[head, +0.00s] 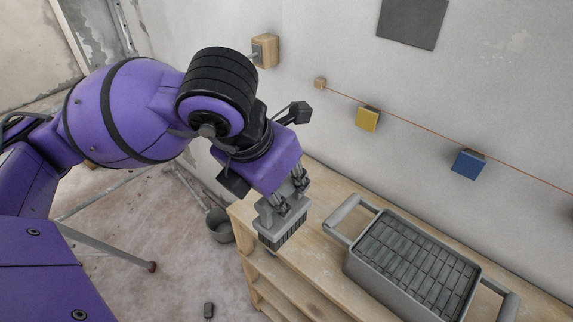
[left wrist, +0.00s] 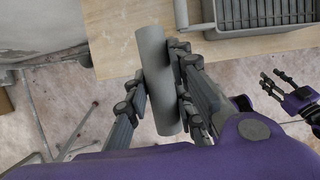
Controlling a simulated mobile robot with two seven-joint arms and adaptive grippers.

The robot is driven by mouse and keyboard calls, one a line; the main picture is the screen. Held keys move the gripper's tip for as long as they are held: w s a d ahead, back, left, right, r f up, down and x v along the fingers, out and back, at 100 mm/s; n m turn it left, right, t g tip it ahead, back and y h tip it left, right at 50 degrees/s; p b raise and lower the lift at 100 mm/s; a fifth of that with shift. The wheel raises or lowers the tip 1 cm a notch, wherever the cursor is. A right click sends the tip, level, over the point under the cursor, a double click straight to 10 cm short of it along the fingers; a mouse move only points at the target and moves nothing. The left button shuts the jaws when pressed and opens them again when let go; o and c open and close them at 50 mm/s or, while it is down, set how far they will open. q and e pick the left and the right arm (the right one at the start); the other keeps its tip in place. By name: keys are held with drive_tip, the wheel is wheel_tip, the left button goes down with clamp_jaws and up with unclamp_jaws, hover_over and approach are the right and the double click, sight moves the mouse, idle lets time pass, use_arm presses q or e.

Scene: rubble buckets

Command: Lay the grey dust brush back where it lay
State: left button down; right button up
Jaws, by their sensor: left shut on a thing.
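The grey dust brush (head: 283,222) has a grey back and dark bristles pointing down. My left gripper (head: 298,183) is shut on it from above and holds it near the left end of the wooden bench (head: 314,248). In the left wrist view the brush (left wrist: 158,75) is a long grey rounded bar between the fingers of my left gripper (left wrist: 160,92), overlapping the bench edge. I cannot tell its exact height over the bench top. My right gripper (left wrist: 276,84) shows at the right of the left wrist view, its fingers apart and empty.
A grey handled tub (head: 352,268) with a dark grid on top stands on the bench, right of the brush. A grey bucket (head: 218,226) is on the floor at the bench's left. A yellow block (head: 367,118) and a blue block (head: 467,164) sit along a line on the wall.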

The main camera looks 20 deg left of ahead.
use_arm(q)
drive_tip(key=shift+w+a+f+b, duration=0.1)
drive_tip(key=shift+w+f+b, duration=0.3)
drive_tip(key=shift+w+b, duration=0.25)
drive_tip(key=shift+w+a+f+b, duration=0.1)
drive_tip(key=shift+w+f+b, duration=0.3)
drive_tip(key=shift+w+b, duration=0.15)
drive_tip(key=w+a+f+p, duration=0.1)
drive_tip(key=w+f, duration=1)
drive_tip(key=shift+w+f+p, duration=0.2)
drive_tip(key=shift+w+p, duration=0.1)
drive_tip(key=c, duration=1.5)
unclamp_jaws()
use_arm(e)
drive_tip(key=shift+s+f, duration=0.45)
drive_tip(key=shift+f, duration=0.1)
use_arm(q)
drive_tip(key=shift+a, duration=0.1)
drive_tip(key=v, duration=0.8)
drive_tip(key=shift+s+f, duration=0.1)
drive_tip(key=shift+s, duration=0.1)
use_arm(e)
drive_tip(key=shift+f, duration=0.2)
